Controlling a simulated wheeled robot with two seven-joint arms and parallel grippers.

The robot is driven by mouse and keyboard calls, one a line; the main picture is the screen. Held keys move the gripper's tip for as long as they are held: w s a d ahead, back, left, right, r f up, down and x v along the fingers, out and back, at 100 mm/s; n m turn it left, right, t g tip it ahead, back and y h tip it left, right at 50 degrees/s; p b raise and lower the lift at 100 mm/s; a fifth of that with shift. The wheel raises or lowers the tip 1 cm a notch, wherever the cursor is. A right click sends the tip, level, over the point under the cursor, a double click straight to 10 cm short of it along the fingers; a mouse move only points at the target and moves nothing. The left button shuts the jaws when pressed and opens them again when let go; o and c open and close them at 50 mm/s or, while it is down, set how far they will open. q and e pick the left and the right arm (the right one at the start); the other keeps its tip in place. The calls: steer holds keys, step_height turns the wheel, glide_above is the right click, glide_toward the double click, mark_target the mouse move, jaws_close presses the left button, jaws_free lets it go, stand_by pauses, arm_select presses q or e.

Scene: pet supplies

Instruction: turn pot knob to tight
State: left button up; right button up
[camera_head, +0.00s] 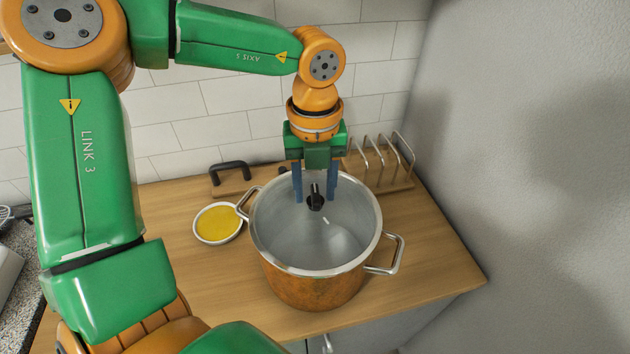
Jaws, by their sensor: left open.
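A copper-sided pot (313,290) with a pale metal inside and two steel loop handles stands on the wooden worktop. A small black knob (316,203) with a metal stem shows over the pot's opening. I cannot tell whether a clear lid carries it. My left gripper (316,198) points down above the pot, with its two blue fingers apart, one on each side of the knob. A gap shows between each finger and the knob. My right gripper is not in view.
A white dish of yellow contents (218,223) sits left of the pot. A board with a black handle (231,173) and a wire rack (383,165) stand behind it. A grey wall (530,130) closes the right side. Bare worktop (425,250) lies right of the pot.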

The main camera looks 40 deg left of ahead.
arm_select(q)
steer(key=shift+w+a+f, duration=0.15)
steer(key=shift+w+f, duration=0.1)
steer(key=shift+f, duration=0.1)
steer(key=shift+w+a+f, duration=0.2)
steer(key=shift+w+a, duration=0.1)
steer(key=shift+w, duration=0.15)
steer(key=shift+s+d+r, duration=0.15)
steer(key=shift+s+d, duration=0.1)
steer(key=shift+s, duration=0.05)
jaws_close()
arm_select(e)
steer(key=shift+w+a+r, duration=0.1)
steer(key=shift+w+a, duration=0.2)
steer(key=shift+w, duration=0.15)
arm_select(q)
steer(key=shift+w+a, duration=0.1)
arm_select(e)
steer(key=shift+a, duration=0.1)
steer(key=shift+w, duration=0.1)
